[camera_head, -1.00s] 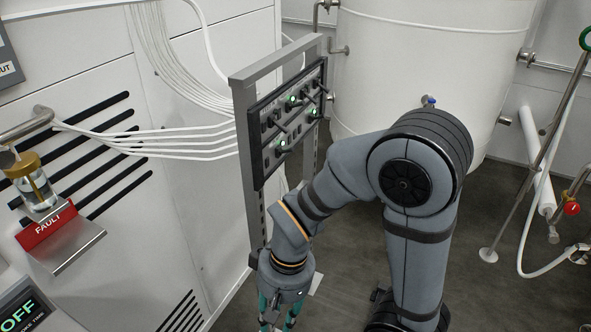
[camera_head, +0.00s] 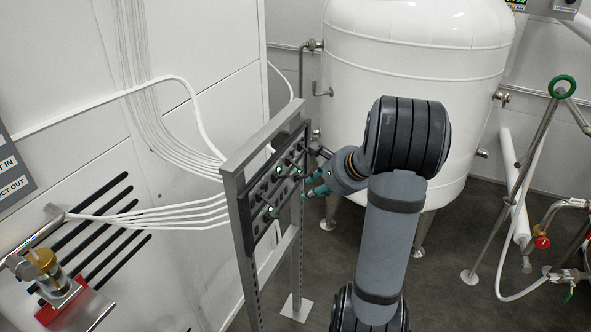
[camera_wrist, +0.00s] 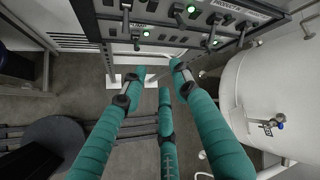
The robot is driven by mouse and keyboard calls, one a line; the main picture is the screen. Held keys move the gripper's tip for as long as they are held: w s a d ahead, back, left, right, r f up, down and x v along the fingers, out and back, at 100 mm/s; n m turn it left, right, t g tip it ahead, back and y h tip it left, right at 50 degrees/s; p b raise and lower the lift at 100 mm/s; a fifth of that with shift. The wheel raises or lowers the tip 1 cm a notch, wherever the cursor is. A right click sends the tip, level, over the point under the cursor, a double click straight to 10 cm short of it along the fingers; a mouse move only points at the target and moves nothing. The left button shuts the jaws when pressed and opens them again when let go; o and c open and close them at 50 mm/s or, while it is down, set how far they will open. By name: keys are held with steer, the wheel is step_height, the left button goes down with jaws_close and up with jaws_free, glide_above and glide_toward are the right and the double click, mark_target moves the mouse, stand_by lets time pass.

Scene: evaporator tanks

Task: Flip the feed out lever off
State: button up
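The dark control panel (camera_head: 249,207) is mounted on a grey metal frame, with several small levers and lit green lamps on its face. In the wrist view the panel (camera_wrist: 230,17) runs across the top, its levers (camera_wrist: 125,18) pointing towards the camera. Its labels are too small or cut off for me to tell which lever is feed out. My gripper (camera_head: 317,182) is in front of the panel's right part in the head view. In the wrist view my gripper (camera_wrist: 158,70) has its teal fingers spread, with nothing between them, just below the panel's lower edge.
A large white tank (camera_head: 410,55) stands behind and right of the frame. White cables (camera_head: 165,217) run from the wall to the panel's left side. The grey frame post (camera_head: 246,270) and its foot plate (camera_head: 296,307) stand on the floor. Pipes and a hose are at the far right.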

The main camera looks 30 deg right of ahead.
mark_target(288, 176)
steer(key=w+r+t, duration=0.2)
steer(key=w+r, duration=0.2)
steer(key=x, duration=0.6)
steer(key=p+x, duration=0.1)
steer(key=x, duration=0.3)
steer(key=shift+s+a+f, duration=0.2)
steer(key=shift+a+f, duration=0.1)
steer(key=shift+a, duration=0.1)
steer(key=shift+c, duration=0.7)
jaws_close()
steer(key=shift+r, duration=0.1)
steer(key=shift+d, duration=0.1)
